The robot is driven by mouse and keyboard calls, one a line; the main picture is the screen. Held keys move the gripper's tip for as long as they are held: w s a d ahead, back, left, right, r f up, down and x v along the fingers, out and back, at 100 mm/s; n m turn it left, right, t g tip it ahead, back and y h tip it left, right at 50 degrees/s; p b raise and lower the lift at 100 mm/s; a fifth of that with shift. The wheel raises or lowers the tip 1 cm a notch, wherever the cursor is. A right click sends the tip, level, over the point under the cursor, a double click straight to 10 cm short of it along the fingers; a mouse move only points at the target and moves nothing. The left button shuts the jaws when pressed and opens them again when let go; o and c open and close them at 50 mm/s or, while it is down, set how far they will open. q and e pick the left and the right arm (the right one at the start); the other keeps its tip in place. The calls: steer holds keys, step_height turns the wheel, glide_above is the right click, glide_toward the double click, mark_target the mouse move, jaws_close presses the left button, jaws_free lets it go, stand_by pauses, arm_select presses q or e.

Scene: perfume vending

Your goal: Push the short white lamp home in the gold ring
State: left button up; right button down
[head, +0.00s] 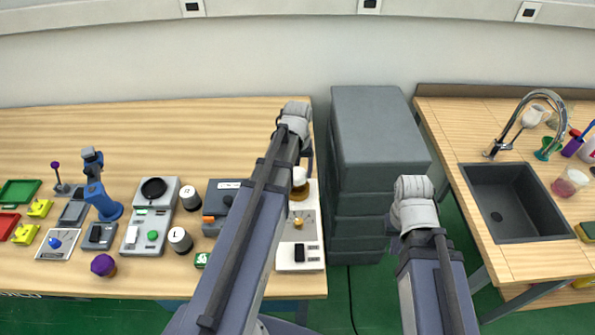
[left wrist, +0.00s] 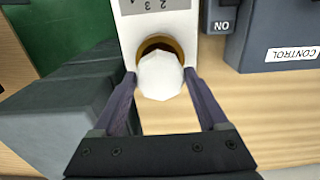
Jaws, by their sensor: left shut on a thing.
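The short white lamp (left wrist: 160,77) is between the fingertips of my left gripper (left wrist: 160,80), which is shut on it. Behind it in the left wrist view, the gold ring (left wrist: 158,42) shows as an arc on the white panel. In the head view the lamp (head: 299,177) shows over the gold ring (head: 299,192), beside my left forearm. The lamp hides part of the ring, and I cannot tell how deep it sits. My left fingers are mostly hidden by my arm in the head view. My right arm is over the floor; its gripper does not show.
The white panel (head: 312,258) stands at the table's right end, with a small gold knob (head: 298,223) and a black switch. A dark control box (head: 215,198) is left of it. Grey drawers (head: 375,130) stand close on the right. A sink (head: 510,200) is further right.

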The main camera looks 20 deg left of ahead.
arm_select(q)
steer(key=shift+f+b, duration=1.35)
stand_by(1.8)
steer(key=o, duration=1)
steer(key=shift+r, duration=0.1)
step_height(320, 180, up, 7)
steer(key=p, duration=0.7)
stand_by(0.3)
